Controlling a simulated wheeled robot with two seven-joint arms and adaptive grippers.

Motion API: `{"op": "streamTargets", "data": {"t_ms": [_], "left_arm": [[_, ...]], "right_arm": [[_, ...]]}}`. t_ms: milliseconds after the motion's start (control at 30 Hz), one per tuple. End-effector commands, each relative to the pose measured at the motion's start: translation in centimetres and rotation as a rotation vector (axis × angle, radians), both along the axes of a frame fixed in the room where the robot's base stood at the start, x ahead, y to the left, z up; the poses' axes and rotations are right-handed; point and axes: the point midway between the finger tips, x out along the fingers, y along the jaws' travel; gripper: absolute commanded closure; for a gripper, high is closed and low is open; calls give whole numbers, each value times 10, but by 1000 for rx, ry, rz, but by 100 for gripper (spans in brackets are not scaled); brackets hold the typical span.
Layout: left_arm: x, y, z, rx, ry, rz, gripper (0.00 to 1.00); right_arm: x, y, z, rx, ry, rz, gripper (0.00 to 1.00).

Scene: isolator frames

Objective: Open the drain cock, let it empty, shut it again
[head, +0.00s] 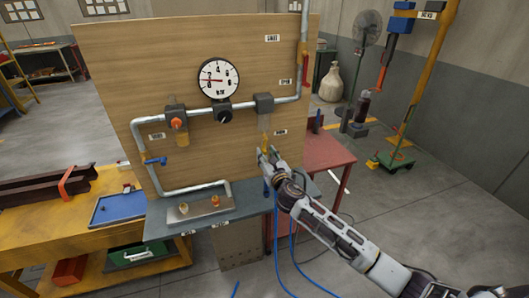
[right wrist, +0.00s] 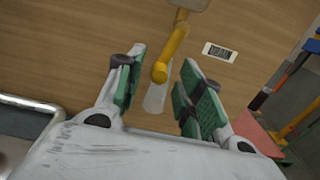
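A yellow fitting (head: 265,138) hangs under a dark block (head: 264,103) at the right of the pipe run on the wooden board. It looks like the drain cock, but no label is readable. In the right wrist view its yellow arm (right wrist: 174,47) slants down to a round end, with a pale flat piece (right wrist: 157,92) below it. My right gripper (head: 267,153) is just below the fitting in the head view. In the right wrist view the gripper (right wrist: 163,60) is open, with green-padded fingers apart on either side of the yellow end. I cannot tell contact. My left gripper is not visible.
A round gauge (head: 218,79), a blue-handled valve (head: 155,160) and a red lever (head: 305,72) are on the board's pipes. A metal plate (head: 200,209) with small fittings lies on the grey shelf (head: 160,228). A red table (head: 325,150) stands behind the board's right side.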

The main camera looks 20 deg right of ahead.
Motion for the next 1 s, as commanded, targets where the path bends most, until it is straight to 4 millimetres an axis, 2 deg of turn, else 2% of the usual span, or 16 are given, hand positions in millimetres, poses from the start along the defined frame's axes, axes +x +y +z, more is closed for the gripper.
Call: {"op": "streamTargets", "data": {"t_ms": [300, 733, 1000], "left_arm": [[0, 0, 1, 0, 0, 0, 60], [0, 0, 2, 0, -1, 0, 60], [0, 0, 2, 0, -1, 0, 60]], "right_arm": [[22, 1, 0, 0, 0, 0, 63], [25, 1, 0, 0, 0, 0, 63], [25, 1, 0, 0, 0, 0, 96]]}}
